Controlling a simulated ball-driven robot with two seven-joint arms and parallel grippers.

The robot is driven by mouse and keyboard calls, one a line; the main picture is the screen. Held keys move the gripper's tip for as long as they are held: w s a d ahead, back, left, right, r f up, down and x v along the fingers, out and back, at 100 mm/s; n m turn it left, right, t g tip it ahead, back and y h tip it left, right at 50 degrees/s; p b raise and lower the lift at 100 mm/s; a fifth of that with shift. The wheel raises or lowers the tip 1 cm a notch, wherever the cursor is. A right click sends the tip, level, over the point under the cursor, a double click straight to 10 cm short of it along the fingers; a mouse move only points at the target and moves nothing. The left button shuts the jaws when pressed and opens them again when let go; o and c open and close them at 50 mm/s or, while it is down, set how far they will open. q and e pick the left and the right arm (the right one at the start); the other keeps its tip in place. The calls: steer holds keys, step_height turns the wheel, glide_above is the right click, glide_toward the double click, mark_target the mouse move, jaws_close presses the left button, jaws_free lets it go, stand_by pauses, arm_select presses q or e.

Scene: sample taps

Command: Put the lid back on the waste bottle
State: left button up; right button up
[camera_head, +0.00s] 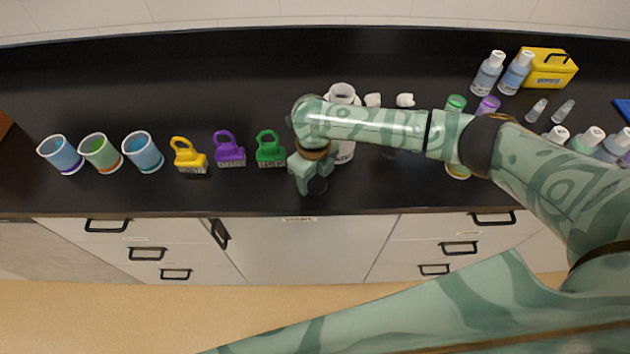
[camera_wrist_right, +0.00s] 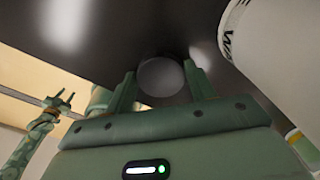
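The white waste bottle (camera_head: 342,94) stands upright on the dark counter with its round mouth uncovered, partly hidden by my right arm. In the right wrist view its white wall (camera_wrist_right: 272,42) with part of a printed label fills the upper right. My right gripper (camera_head: 314,184) is low over the counter's front part, left of and nearer than the bottle. In the wrist view a round dark grey lid (camera_wrist_right: 160,78) fills the gap between its fingers, which appear to touch both sides. My left gripper (camera_wrist_right: 63,101) shows small at the left of the wrist view, open and empty.
Green (camera_head: 270,150), purple (camera_head: 230,150) and yellow (camera_head: 188,157) brushes stand to the left, with three cups (camera_head: 101,153) beyond. Small white pieces (camera_head: 405,100) lie behind my right arm. Bottles (camera_head: 488,72) and a yellow box (camera_head: 548,68) stand at right.

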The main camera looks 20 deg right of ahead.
steer(key=shift+r, duration=0.1)
steer(key=shift+r, duration=0.2)
step_height(320, 180, up, 2)
steer(key=shift+r+p, duration=0.15)
steer(key=shift+p, duration=0.3)
steer(key=shift+s+a+r+p, duration=0.75)
steer(key=shift+s+a+r, duration=0.7)
steer(key=shift+s+r, duration=0.35)
steer(key=shift+s+a+r+p, duration=0.75)
steer(key=shift+s+a+r, duration=0.8)
steer(key=shift+s, duration=0.3)
steer(key=shift+s+a+r+p, duration=0.75)
steer(key=shift+s+a+r, duration=0.65)
steer(key=shift+s+r, duration=0.4)
steer(key=shift+d+f, duration=0.1)
